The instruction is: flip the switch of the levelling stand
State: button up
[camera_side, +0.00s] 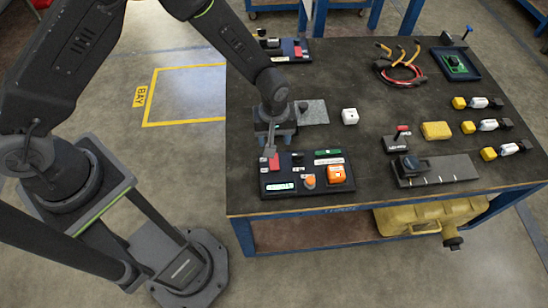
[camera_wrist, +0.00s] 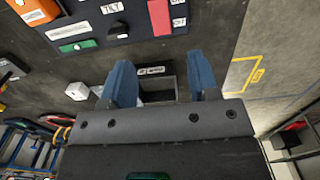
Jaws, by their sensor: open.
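In the wrist view my gripper (camera_wrist: 163,80) shows two blue fingers spread apart. That panel's red block (camera_wrist: 160,17) lies beyond the fingers; contact cannot be told.
The panel carries an orange switch (camera_side: 336,174). A white cube (camera_side: 350,116) and a yellow block (camera_side: 436,130) stand on the bench. A dark device on a grey plate (camera_side: 455,170) lies near the front edge. Coiled cables (camera_side: 400,68) lie at the back.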

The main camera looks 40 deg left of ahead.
aim_at(274, 161)
notch_tip(274, 161, down, 11)
jog(key=shift+r, duration=0.1)
jog(key=shift+c, duration=0.3)
jog(key=c, duration=0.9)
jog(key=shift+o, duration=0.2)
jog(key=shift+a+g+h, duration=0.15)
jog(key=shift+g+h, duration=0.25)
jog(key=shift+g, duration=0.1)
jog(key=o, duration=0.9)
jog(key=shift+w, duration=0.1)
